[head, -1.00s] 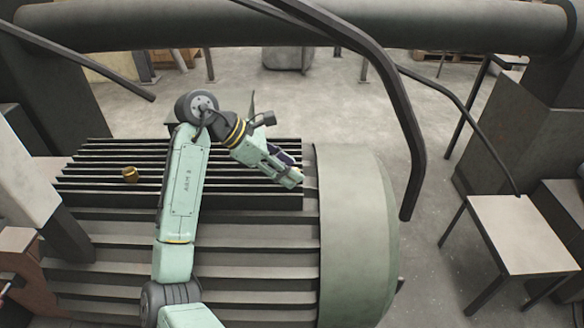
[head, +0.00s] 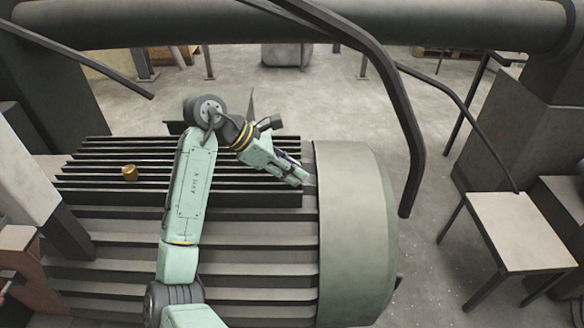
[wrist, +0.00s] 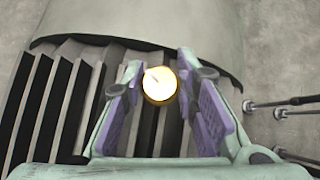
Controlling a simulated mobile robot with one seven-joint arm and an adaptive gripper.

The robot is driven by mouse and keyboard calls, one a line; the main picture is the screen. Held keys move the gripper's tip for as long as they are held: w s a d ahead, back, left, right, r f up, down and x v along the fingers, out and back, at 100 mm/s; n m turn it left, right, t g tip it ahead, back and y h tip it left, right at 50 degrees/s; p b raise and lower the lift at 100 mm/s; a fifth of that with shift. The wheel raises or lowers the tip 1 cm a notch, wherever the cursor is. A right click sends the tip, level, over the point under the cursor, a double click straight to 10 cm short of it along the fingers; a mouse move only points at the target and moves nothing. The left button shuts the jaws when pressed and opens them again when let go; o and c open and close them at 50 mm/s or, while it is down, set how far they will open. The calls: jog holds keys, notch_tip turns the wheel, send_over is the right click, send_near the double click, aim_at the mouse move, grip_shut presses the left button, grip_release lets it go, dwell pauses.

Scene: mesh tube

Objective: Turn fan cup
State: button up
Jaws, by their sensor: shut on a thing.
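My gripper (head: 304,178) is at the right end of the ribbed block, close to the edge of the big rounded cover (head: 358,230). In the wrist view its two purple-padded fingers (wrist: 160,78) stand apart, shut on a round, bright yellow-white piece (wrist: 159,86) with a gold rim. That piece is hidden in the head view. A small brass-coloured cup (head: 130,173) stands on the ribs at the left, away from my gripper. I cannot tell for sure which of these is the fan cup.
Dark ribs (head: 110,160) run across the block beneath my arm. A thick bent dark bar (head: 400,120) hangs to the right of my gripper. A large horizontal tube (head: 200,25) crosses the back. A small table (head: 515,235) stands at the right on open floor.

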grip_shut()
jog(key=shift+m, duration=0.3)
